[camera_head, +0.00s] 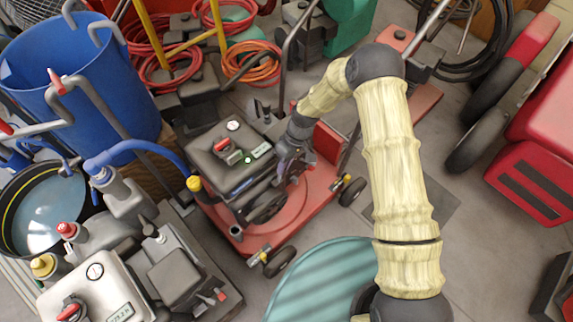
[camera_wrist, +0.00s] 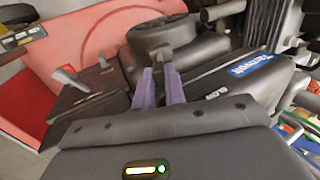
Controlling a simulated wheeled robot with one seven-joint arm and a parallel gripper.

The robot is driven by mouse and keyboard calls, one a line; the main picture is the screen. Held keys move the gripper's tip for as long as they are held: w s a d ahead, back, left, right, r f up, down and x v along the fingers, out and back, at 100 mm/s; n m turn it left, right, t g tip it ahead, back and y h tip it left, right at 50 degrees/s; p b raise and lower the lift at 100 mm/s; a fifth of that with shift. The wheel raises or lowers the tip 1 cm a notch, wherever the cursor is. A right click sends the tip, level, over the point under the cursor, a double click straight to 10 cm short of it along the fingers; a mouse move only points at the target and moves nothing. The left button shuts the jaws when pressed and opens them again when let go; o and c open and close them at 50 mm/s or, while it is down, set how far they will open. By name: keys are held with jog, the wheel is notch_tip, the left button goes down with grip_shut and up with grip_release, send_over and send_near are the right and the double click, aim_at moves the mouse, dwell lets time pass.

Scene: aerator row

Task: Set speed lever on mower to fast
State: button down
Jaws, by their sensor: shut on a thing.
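The mower has a red deck (camera_head: 312,205) and a dark engine (camera_head: 235,180), and stands in the middle of the head view. My gripper (camera_head: 287,166) reaches down to the engine's right side. In the wrist view the two purple fingers of my gripper (camera_wrist: 161,85) are close together at the dark engine housing, beside a round black cover (camera_wrist: 165,38). They are shut on what appears to be the speed lever, which they mostly hide. The word SLOW shows on the housing just right of the fingers. A blue label (camera_wrist: 248,65) lies further right.
A second machine with a pale tank (camera_head: 95,290) stands close at the lower left. A blue barrel (camera_head: 80,75) and coiled red hoses (camera_head: 170,65) are behind. A teal round object (camera_head: 320,285) is in front.

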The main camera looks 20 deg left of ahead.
jog(key=shift+d+f, duration=0.1)
jog(key=shift+d, duration=0.05)
jog(key=c, duration=1.4)
grip_release()
jog(key=shift+c, duration=0.2)
jog(key=shift+w, duration=0.1)
jog(key=p+v, duration=0.2)
jog(key=v, duration=1.5)
jog(key=shift+w, duration=0.15)
jog(key=shift+d+r, duration=0.1)
jog(key=shift+r, duration=0.1)
